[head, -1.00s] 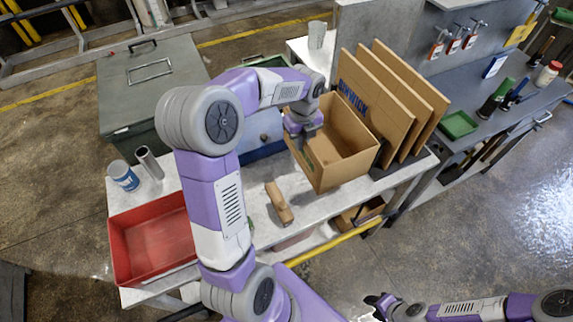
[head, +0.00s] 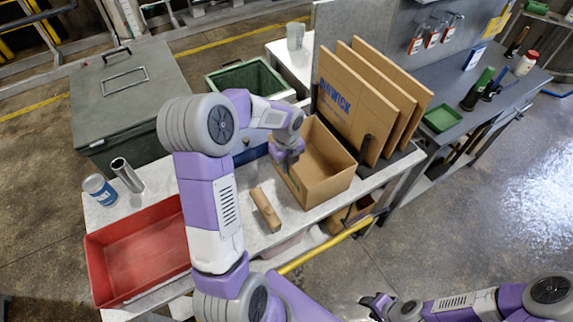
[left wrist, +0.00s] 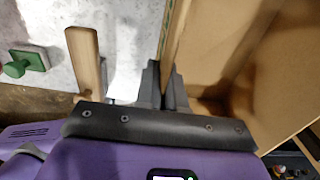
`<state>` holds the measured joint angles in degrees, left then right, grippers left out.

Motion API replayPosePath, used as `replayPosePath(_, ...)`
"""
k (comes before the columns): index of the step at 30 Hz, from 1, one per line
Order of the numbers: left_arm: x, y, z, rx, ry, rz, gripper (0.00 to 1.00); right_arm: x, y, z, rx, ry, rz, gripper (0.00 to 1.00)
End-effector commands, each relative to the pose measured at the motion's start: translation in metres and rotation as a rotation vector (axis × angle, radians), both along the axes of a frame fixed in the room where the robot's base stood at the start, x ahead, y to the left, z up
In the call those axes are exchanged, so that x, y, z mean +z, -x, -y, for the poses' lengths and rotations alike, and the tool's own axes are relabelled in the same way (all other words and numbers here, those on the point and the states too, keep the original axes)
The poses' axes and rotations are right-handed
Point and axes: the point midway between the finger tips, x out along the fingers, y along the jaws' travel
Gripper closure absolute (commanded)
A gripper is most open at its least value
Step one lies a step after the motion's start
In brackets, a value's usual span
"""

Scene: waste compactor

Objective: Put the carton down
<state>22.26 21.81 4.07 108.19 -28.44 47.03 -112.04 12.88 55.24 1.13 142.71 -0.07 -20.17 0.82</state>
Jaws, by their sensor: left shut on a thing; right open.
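The open, empty brown carton (head: 331,181) is upright over the right part of the light worktop, in front of the upright cardboard sheets. My left gripper (head: 290,166) is shut on the carton's left wall. In the left wrist view, the left gripper's dark fingers (left wrist: 163,88) pinch that wall, and the carton's inside (left wrist: 225,45) fills the right side. The carton's underside is hidden, so I cannot tell whether it touches the worktop. My right gripper (head: 376,304) is open and empty at the bottom of the head view, over the floor.
A red tray (head: 135,255), a blue-and-white can (head: 99,189) and a metal cylinder (head: 127,175) are at left. A yellow rail (head: 325,246) runs along the front.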

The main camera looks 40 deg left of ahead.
Motion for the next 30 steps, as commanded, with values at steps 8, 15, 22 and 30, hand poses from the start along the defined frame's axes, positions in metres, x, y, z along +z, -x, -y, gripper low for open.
replayPosePath(8,-0.001,0.000,0.000,0.000,-0.001,0.001,1.00,-0.001,0.000,0.000,0.000,0.000,0.000,0.56)
replayPosePath(15,-0.002,0.000,0.000,0.001,0.000,0.000,0.66,-0.001,0.000,0.000,0.000,0.000,0.000,0.56)
replayPosePath(22,-0.002,0.000,0.000,0.001,0.000,0.000,0.66,-0.001,0.000,0.000,0.000,0.000,0.000,0.56)
replayPosePath(30,0.027,-0.001,0.000,0.002,-0.001,0.004,0.66,0.005,0.000,0.000,0.000,0.000,0.000,0.56)
